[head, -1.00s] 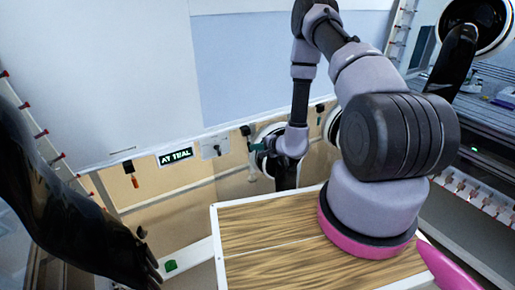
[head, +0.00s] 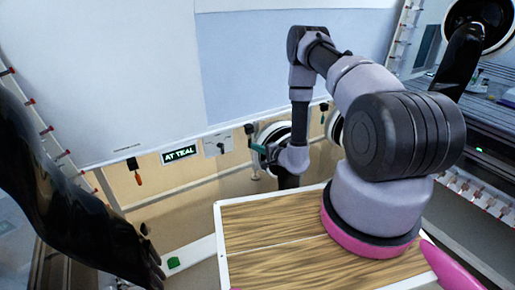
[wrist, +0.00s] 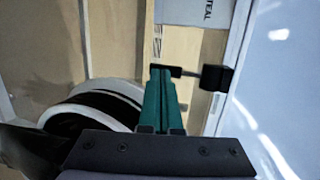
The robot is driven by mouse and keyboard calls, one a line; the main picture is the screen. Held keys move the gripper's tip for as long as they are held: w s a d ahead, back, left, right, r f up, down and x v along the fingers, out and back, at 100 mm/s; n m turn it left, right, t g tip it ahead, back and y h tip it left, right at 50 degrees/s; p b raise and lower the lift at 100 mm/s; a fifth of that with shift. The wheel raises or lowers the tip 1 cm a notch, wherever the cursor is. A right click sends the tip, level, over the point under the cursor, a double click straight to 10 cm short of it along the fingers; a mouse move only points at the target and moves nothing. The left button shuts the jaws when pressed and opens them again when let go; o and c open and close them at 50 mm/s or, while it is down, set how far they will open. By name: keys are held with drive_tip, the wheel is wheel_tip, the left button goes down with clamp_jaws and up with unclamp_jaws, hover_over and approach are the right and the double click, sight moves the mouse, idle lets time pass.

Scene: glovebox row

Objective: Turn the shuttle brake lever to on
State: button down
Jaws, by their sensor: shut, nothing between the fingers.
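A small lever shows in the wrist view, with a black block (wrist: 217,78) on the wall panel, a grey rod and a black end. In the head view its black block (head: 249,128) sits on the wooden panel, right of the grey switch plate. No label on it is readable, so I cannot confirm it is the shuttle brake lever. My gripper (head: 258,149) has its teal fingers together and empty, just below the block. In the wrist view the fingertips (wrist: 162,74) overlap the lever's black end; I cannot tell whether they touch it.
The "AT TEAL" sign (head: 180,153), an orange-handled fitting (head: 137,172) and a switch plate (head: 217,146) are left of the lever. White round port rings (head: 272,136) are close beside my gripper. A large white panel (head: 100,75) is above.

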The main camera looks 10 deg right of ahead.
drive_tip(key=shift+w+a+f, duration=0.1)
drive_tip(key=shift+w+f, duration=0.15)
drive_tip(key=shift+w, duration=0.1)
drive_tip(key=shift+w, duration=0.1)
idle(0.4)
